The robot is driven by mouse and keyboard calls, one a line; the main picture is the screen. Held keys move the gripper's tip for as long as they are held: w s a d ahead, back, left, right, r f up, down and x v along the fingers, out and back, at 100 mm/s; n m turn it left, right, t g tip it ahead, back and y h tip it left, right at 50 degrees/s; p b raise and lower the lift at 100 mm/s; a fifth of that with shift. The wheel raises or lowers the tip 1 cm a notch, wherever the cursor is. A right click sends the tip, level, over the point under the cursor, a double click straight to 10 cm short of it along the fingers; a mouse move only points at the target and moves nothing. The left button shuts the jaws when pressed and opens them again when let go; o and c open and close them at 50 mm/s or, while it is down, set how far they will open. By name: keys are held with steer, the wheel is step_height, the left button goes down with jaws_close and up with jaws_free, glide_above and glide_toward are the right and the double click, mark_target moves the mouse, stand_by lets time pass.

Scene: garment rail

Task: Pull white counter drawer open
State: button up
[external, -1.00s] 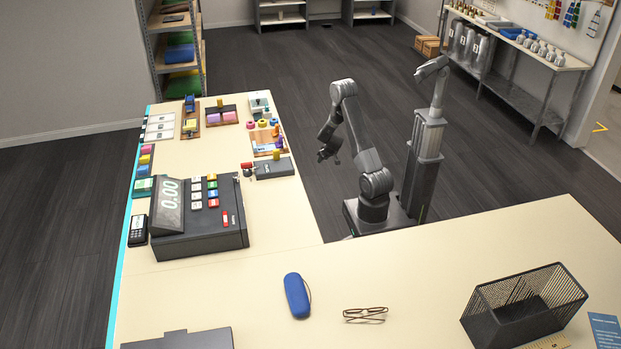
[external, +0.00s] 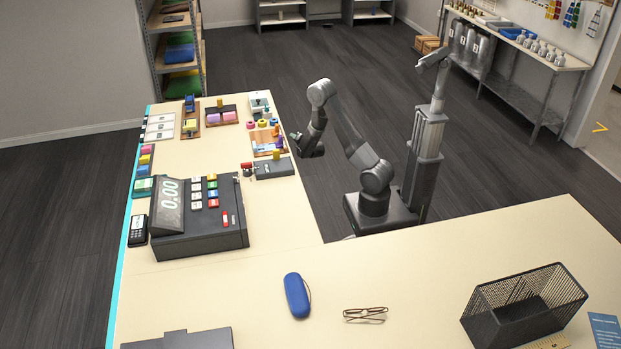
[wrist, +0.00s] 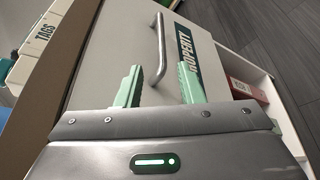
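The white drawer front (wrist: 115,45) fills the middle of the wrist view, with a dark green label reading PROPERTY (wrist: 204,60). Its metal bar handle (wrist: 160,45) runs lengthwise in the picture. My gripper (wrist: 160,75) has two green fingers, spread apart. The handle's near end shows between them with gaps on both sides; I cannot tell how far it is from the fingertips in depth. In the external view my gripper (external: 308,150) hangs beside the counter's right side. The drawer front is hidden there.
The wrist view shows a white-walled open compartment (wrist: 265,115) with a red item (wrist: 247,92) at right and a panel labelled TAGS (wrist: 44,32) at left. The counter (external: 285,215) carries a register (external: 200,220) and small goods. Dark floor is clear behind my arm.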

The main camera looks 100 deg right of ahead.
steer(key=x, duration=1.2)
steer(key=shift+d+f+p, duration=0.15)
steer(key=shift+d+p, duration=0.05)
steer(key=shift+p, duration=0.2)
jaws_close()
steer(key=shift+s, duration=0.1)
